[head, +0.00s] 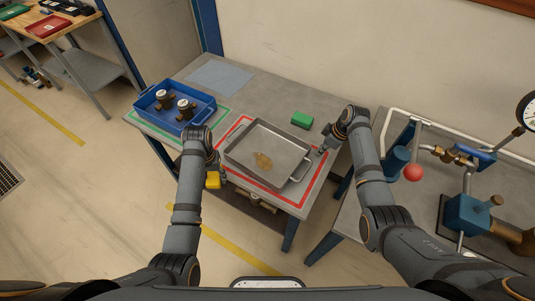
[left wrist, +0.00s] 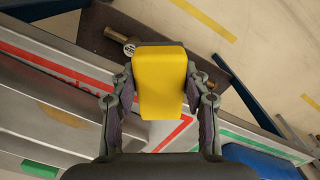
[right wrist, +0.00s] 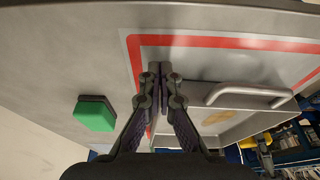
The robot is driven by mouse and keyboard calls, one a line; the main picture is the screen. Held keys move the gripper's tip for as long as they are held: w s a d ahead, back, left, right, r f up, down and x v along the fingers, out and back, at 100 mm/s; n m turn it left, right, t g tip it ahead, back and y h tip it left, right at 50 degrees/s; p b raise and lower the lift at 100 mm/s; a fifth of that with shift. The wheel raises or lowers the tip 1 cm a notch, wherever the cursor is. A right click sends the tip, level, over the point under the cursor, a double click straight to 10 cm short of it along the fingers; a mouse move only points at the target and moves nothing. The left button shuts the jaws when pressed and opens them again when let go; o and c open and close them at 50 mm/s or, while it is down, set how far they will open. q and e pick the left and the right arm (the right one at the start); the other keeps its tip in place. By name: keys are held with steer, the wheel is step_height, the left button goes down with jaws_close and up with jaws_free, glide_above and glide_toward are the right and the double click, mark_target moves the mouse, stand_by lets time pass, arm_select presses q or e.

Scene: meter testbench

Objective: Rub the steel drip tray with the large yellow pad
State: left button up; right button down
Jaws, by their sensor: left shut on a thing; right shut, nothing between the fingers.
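The steel drip tray (head: 288,148) lies inside a red outline on the bench, with a brown stain (head: 264,161) on its floor. My left gripper (head: 216,174) is shut on the large yellow pad (head: 212,181), holding it beside the tray's left end, by the bench's front edge. The pad (left wrist: 158,82) fills the space between the fingers in the left wrist view, and the tray shows at lower left there. My right gripper (head: 322,150) is shut and empty near the tray's right end. In the right wrist view its fingertips (right wrist: 160,68) are beside a tray handle (right wrist: 250,92).
A green block (head: 302,119) sits behind the tray. A blue bin (head: 203,116) with two brass meters stands at the left inside a green outline. A second bench at right carries pipework, a red ball (head: 413,172) and a gauge (head: 528,111).

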arm_select(q)
steer(key=shift+f, duration=0.3)
arm_select(e)
steer(key=shift+f, duration=0.45)
arm_select(q)
steer(key=shift+r, duration=0.1)
arm_select(e)
steer(key=shift+r, duration=0.1)
